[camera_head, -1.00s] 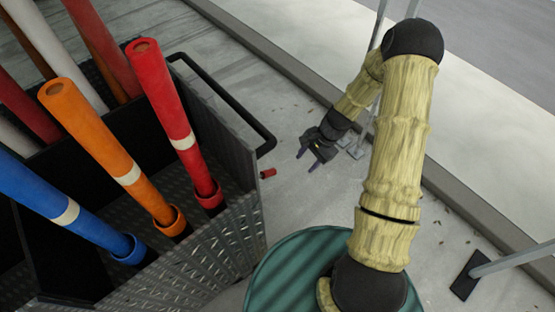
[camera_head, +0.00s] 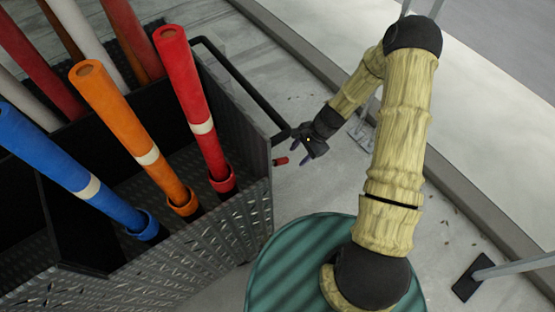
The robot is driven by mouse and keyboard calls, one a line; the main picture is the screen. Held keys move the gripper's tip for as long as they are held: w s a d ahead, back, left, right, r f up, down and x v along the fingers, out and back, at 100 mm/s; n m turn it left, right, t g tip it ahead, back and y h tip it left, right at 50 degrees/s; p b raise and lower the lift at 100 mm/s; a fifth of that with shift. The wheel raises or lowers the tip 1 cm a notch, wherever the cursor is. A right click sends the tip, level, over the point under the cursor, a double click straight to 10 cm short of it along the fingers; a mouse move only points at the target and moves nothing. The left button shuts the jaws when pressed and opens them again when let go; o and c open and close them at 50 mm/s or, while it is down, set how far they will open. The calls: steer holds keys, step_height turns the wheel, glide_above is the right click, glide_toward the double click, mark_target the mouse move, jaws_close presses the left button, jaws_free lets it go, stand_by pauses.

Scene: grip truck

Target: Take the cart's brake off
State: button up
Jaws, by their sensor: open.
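The cart (camera_head: 215,250) is a dark metal box with a diamond-plate side, at the left of the head view. A black tubular handle (camera_head: 237,78) runs along its far right side. A small red cylinder (camera_head: 281,161), which looks like the end of the brake lever, sticks out at the cart's right edge below the handle's end. My gripper (camera_head: 299,160) is open and points down and left, just right of the red end. One finger appears close to it; I cannot tell whether they touch. The rest of the lever is hidden behind the cart wall.
Coloured tubes stand in the cart, among them a red one (camera_head: 190,90), an orange one (camera_head: 125,120) and a blue one (camera_head: 60,160). A kerb (camera_head: 470,205) runs along the right. A stand foot (camera_head: 467,277) rests at lower right.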

mark_target(280, 160)
steer(key=a, duration=0.1)
steer(key=a+p, duration=0.1)
steer(key=a, duration=0.3)
steer(key=shift+s+r, duration=0.15)
steer(key=shift+s, duration=0.2)
steer(key=p+x, duration=0.1)
steer(key=x, duration=0.3)
steer(key=shift+a, duration=0.1)
steer(key=shift+a+f, duration=0.2)
steer(key=shift+f, duration=0.45)
jaws_close()
